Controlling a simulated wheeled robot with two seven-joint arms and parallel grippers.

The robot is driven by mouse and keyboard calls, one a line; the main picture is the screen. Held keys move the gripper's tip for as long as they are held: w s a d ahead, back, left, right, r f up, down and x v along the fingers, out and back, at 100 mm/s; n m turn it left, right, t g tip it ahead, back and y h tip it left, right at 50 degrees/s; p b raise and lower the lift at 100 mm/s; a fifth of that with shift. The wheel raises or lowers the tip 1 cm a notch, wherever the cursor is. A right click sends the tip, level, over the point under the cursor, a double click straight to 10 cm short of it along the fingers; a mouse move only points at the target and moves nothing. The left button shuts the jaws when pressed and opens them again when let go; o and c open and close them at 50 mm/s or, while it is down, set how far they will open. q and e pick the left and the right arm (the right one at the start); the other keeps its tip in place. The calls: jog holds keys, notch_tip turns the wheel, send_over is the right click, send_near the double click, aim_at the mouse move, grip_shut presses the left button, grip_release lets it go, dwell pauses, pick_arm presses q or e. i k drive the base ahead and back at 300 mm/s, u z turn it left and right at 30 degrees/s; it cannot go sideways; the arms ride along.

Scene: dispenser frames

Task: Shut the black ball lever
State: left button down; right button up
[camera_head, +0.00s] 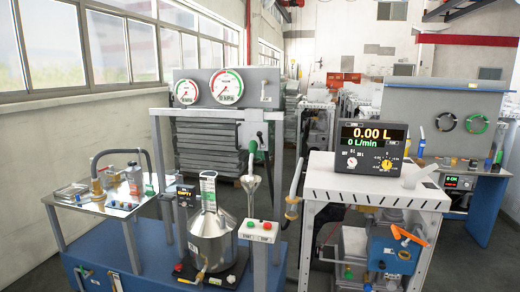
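I cannot pick out a lever with a black ball for certain at this size. A short valve-like fitting (291,212) with a pale upright handle stands between the can's stand and the white dispenser frame (375,194). Neither of my grippers shows in the head view.
A metal-topped bench (98,213) with brass fittings is at the left. A gauge panel (250,104) stands behind the can. A black display (372,147) reading 0.00 L sits on the white frame. A blue-based bench (486,205) is at the right.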

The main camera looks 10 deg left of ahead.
aim_at(259, 134)
jog(key=u, duration=0.25)
jog(key=i, duration=1.25)
jog(key=z, duration=0.4)
